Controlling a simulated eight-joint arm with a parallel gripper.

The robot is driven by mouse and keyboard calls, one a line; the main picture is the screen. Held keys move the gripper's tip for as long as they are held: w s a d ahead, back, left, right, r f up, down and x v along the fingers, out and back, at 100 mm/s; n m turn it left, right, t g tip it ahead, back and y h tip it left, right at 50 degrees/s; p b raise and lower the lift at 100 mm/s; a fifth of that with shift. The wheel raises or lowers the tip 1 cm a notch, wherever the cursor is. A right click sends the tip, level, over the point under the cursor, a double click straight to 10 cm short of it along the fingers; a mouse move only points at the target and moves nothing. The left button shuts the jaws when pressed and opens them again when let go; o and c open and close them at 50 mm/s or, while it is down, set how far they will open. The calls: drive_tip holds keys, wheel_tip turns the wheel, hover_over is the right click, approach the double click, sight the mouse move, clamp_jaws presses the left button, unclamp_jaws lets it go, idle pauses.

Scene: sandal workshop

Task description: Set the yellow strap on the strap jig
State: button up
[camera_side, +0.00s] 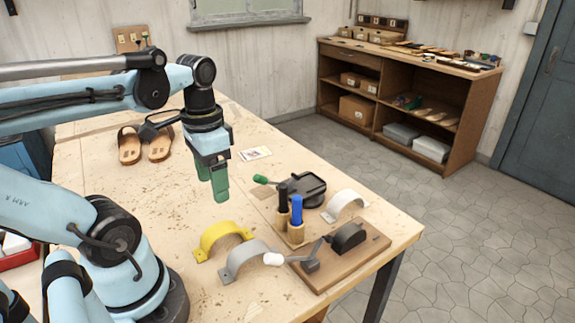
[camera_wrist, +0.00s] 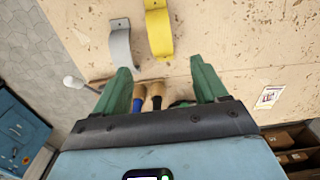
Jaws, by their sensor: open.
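The yellow strap (camera_side: 224,236) stands on the bench as an arch with flat end tabs. It shows at the top of the wrist view (camera_wrist: 158,30). What looks like the strap jig (camera_side: 340,262) is a wooden board with a dark rounded block (camera_side: 348,237) and a white-tipped lever, at the bench's front right. My gripper (camera_side: 212,184) has green fingers and points down, empty, above and behind the yellow strap in the side view. In the wrist view my gripper (camera_wrist: 162,78) is open, its fingers wide apart, with the strap beyond the fingertips.
A grey strap (camera_side: 248,258) stands beside the yellow one, and a white strap (camera_side: 346,203) behind the board. Blue-handled (camera_side: 297,212) and black-handled tools stand upright in a wooden holder. A black device (camera_side: 305,188) with a green handle sits behind. Sandals (camera_side: 130,146) lie farther back.

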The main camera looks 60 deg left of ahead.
sight(221, 229)
drive_tip(key=shift+f, duration=5.75)
drive_tip(key=shift+c, duration=0.3)
drive_tip(key=c, duration=1.1)
drive_tip(key=shift+c, duration=0.2)
drive_tip(key=shift+r, duration=0.2)
